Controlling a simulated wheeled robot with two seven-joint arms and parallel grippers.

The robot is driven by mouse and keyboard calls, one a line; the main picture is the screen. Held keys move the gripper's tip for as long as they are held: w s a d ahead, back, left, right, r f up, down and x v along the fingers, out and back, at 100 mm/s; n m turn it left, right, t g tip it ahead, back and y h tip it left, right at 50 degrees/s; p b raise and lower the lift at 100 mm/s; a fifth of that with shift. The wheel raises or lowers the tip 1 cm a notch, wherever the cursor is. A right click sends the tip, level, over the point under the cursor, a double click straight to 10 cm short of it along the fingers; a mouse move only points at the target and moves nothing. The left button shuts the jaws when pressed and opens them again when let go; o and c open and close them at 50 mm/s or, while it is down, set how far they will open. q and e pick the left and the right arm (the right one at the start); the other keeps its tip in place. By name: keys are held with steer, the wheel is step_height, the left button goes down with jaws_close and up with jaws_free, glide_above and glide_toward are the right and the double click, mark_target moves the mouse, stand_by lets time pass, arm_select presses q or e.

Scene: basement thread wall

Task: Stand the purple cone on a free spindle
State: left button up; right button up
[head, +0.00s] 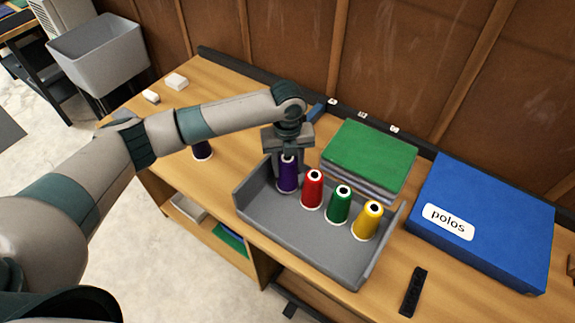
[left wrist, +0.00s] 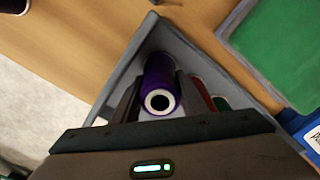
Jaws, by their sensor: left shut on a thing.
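The purple cone (head: 288,178) is upright at the left end of a grey tray (head: 290,232). It also shows in the left wrist view (left wrist: 160,75), with its white-ringed top facing the camera. My left gripper (head: 288,162) is above the tray, pointing down, and shut on the purple cone. A red cone (head: 312,190), a green cone (head: 339,206) and a yellow cone (head: 367,221) stand in a row to its right. No bare spindle is visible. I cannot tell whether the purple cone's base touches the tray. My right gripper is out of view.
Another dark purple cone (head: 203,151) is on the bench, partly behind my left arm. Green folded cloth (head: 368,158) lies behind the tray. A blue "polos" box (head: 485,220) and a black strip (head: 413,291) lie right. The bench's left end has free room.

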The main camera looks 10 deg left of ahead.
arm_select(q)
steer(key=shift+f, duration=0.3)
stand_by(0.4)
steer(key=o, duration=1.2)
step_height(320, 180, up, 17)
steer(key=b, duration=0.4)
steer(key=shift+r, duration=0.2)
